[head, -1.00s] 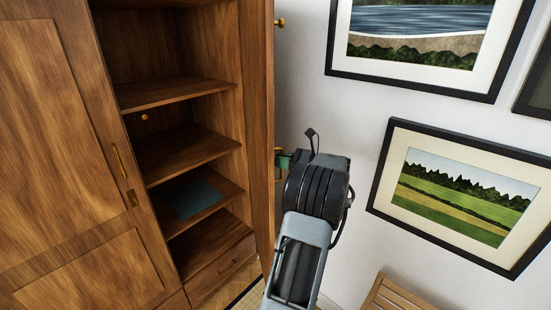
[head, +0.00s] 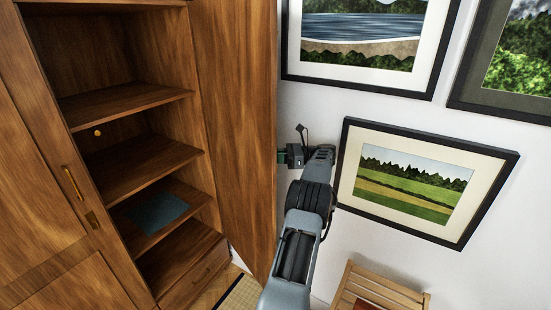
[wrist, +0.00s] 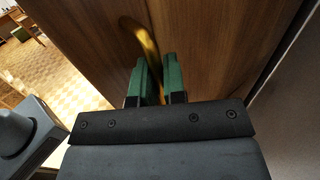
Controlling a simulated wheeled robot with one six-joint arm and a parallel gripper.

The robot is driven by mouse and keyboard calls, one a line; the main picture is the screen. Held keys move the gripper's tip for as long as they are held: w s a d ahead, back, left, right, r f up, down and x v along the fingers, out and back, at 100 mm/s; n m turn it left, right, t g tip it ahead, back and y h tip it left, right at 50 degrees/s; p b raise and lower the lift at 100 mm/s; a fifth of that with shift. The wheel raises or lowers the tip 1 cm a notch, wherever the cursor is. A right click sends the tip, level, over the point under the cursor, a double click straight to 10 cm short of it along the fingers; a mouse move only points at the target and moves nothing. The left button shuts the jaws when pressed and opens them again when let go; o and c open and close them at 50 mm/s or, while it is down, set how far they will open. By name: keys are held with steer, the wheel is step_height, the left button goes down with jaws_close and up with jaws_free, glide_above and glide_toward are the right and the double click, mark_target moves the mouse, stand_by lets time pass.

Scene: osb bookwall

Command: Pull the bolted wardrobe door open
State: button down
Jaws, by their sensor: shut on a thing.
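The wardrobe door (head: 236,120) stands swung out to the right of the open compartment, its inner face showing in the head view. Its outer face (wrist: 215,45) shows in the wrist view with a curved brass handle (wrist: 140,45). My gripper (wrist: 150,82) has green fingers shut around the lower part of this handle. In the head view my gripper (head: 283,155) is at the door's free edge, and the door hides the handle. No bolt on this door can be made out now.
The wardrobe's open side has several shelves (head: 140,170), a blue item (head: 158,212) and a drawer (head: 198,272). The other door (head: 40,190) is closed, with a brass handle (head: 72,182). Framed pictures (head: 405,185) hang on the right wall; a wooden chair (head: 370,288) stands below.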

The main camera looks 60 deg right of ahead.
steer(key=shift+d, duration=0.1)
stand_by(0.3)
steer(key=c, duration=1.2)
jaws_free()
steer(key=shift+r, duration=0.15)
